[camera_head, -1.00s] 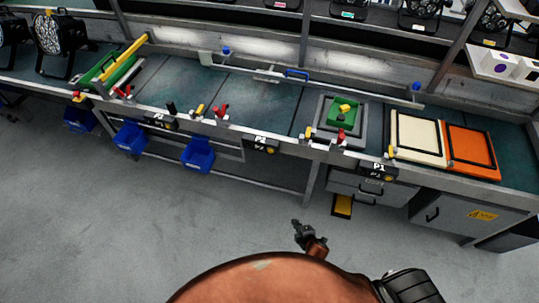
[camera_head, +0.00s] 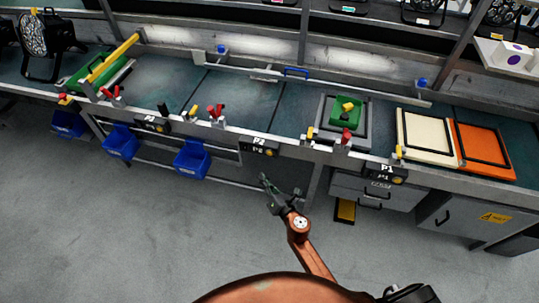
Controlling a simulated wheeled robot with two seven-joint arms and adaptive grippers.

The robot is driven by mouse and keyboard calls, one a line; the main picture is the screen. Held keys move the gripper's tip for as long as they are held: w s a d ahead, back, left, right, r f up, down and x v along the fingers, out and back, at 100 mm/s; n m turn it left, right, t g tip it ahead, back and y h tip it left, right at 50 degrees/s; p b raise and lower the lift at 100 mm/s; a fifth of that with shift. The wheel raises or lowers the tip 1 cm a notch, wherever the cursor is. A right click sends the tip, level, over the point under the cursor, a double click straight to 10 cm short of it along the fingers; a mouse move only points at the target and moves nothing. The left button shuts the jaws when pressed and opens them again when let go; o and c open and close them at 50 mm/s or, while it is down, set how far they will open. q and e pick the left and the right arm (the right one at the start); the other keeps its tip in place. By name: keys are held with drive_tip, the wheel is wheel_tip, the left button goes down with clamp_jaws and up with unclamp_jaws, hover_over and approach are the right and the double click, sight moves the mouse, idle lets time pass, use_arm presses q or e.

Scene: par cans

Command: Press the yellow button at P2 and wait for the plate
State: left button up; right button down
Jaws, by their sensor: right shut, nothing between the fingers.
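The P2 panel (camera_head: 258,145) is a small black box with white lettering on the front rail of the bench, near the picture's middle. Its yellow button (camera_head: 270,153) shows as a small spot at the panel's right side. My right gripper (camera_head: 267,182) is shut and empty. It shows below the P2 panel in the picture, apart from it, with its fingers pointing up and left. A grey square plate (camera_head: 325,115) with a green block (camera_head: 345,112) on it lies on the bench, right of P2. My left gripper is out of view.
The P1 panel (camera_head: 385,172) is on the rail at right, and the P3 panel (camera_head: 152,123) at left. Red and yellow clamps (camera_head: 217,113) stand along the rail. Blue bins (camera_head: 192,158) hang below. Cream (camera_head: 428,152) and orange (camera_head: 492,165) trays lie at right.

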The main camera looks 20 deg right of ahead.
sight(270, 154)
drive_tip(key=w+d, duration=0.5)
drive_tip(key=w, duration=0.2)
drive_tip(key=shift+w+b, duration=0.15)
drive_tip(key=shift+b, duration=0.2)
idle(1.4)
drive_tip(key=shift+w+d+f, duration=0.1)
drive_tip(key=shift+w+d, duration=0.1)
drive_tip(key=shift+w, duration=0.15)
